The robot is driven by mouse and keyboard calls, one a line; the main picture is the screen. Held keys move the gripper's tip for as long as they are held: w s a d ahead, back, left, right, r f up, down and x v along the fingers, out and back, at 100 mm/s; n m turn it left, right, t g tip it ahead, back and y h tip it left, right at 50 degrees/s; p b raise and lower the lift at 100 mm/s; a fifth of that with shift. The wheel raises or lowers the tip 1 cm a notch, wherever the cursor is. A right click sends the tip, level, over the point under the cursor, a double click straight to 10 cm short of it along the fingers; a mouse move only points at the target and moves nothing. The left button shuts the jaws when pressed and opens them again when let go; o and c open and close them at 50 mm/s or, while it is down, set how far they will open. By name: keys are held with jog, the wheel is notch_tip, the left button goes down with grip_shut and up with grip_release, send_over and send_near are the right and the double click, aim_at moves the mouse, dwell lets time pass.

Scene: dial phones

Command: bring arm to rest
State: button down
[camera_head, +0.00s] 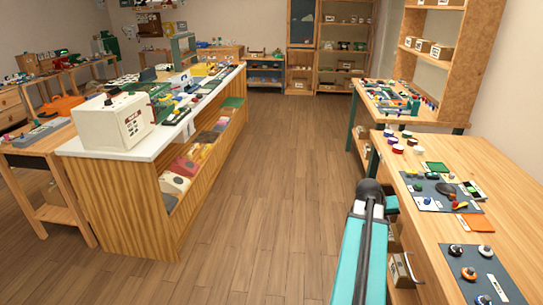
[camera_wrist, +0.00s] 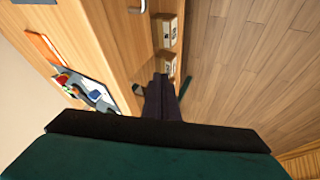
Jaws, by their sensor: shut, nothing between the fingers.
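My arm (camera_head: 363,255) shows in the head view as a teal link rising from the bottom edge to a dark joint, beside the front edge of the right-hand table. My gripper (camera_wrist: 161,78) shows in the wrist view as two dark fingers pressed together, with nothing between them. It hangs in the air near the table's side and the floor. I cannot make the fingers out in the head view.
The right table (camera_head: 420,227) carries grey mats, dials and small knobs, with drawers below its edge. A white-topped counter (camera_head: 149,148) with a cream box (camera_head: 113,121) stands to the left. The wooden floor (camera_head: 250,215) between them is clear. Shelves stand at the back.

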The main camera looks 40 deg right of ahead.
jog(key=w+a+f+n+y, duration=0.2)
jog(key=w+a+f+n, duration=0.2)
jog(key=w+a+f, duration=0.85)
jog(key=w+a+f+n+y, duration=0.1)
jog(key=w+a+f, duration=0.1)
jog(key=a+f, duration=0.6)
jog(key=w+a+f+n+y, duration=0.1)
jog(key=a+f+n, duration=0.15)
jog(key=a, duration=0.85)
jog(key=s+a+f+n+g+y, duration=0.1)
jog(key=s+a+f, duration=0.2)
jog(key=a+f, duration=0.4)
jog(key=s+a+f+n+g, duration=0.1)
jog(key=s+a+f, duration=0.25)
jog(key=a, duration=0.55)
jog(key=s+a+f+g+y, duration=0.1)
jog(key=s+a+f, duration=0.2)
jog(key=s+a, duration=0.4)
jog(key=s+a+f+g+y, duration=0.1)
jog(key=s+a+f+g, duration=0.1)
jog(key=s+a, duration=0.4)
jog(key=shift+s+a+f, duration=0.35)
jog(key=shift+s+f, duration=0.55)
jog(key=shift+s, duration=0.2)
jog(key=shift+d, duration=0.15)
